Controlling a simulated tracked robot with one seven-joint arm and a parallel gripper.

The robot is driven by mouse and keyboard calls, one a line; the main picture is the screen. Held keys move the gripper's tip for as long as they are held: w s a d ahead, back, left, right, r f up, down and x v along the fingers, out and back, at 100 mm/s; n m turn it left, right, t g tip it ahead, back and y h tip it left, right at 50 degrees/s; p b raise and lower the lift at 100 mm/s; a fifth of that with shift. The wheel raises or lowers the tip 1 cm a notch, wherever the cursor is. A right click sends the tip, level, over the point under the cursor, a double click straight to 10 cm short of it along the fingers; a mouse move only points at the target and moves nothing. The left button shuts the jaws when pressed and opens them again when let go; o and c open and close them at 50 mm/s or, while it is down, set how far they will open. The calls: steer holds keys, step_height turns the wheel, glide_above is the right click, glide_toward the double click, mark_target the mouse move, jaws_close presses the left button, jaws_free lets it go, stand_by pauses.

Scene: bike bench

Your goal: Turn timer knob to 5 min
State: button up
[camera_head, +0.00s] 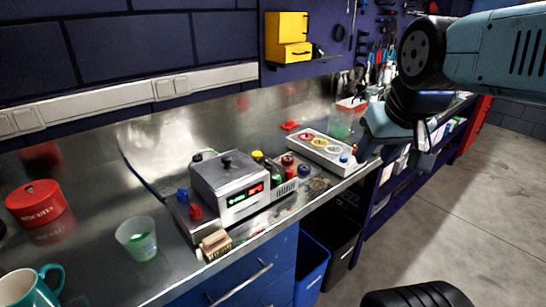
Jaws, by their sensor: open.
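A grey metal box (230,178) with a lid and a lit red and green display stands on the steel bench. A blue knob (182,195) and a red knob (196,212) show at its left end. A small unit with coloured knobs (288,172) sits to its right. I cannot read any markings, so I cannot tell which knob is the timer or where it points. My gripper (391,154) is open and appears empty at the bench's right front edge, well right of the grey box and near a white tray (325,152) with coloured round parts.
A wooden block (215,245) lies at the bench's front edge. A clear cup (137,238), a red tin (36,203) and a teal mug (30,289) stand at left.

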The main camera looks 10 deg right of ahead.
steer(key=shift+o, duration=0.3)
steer(key=shift+o, duration=1.2)
steer(key=shift+w+a+r, duration=0.1)
steer(key=shift+w+r, duration=0.1)
steer(key=shift+w, duration=0.15)
steer(key=n+g, duration=0.6)
steer(key=n, duration=0.1)
glide_above(269, 162)
step_height(269, 162, down, 4)
steer(key=f, duration=0.1)
step_height(269, 162, down, 13)
steer(key=shift+r, duration=0.2)
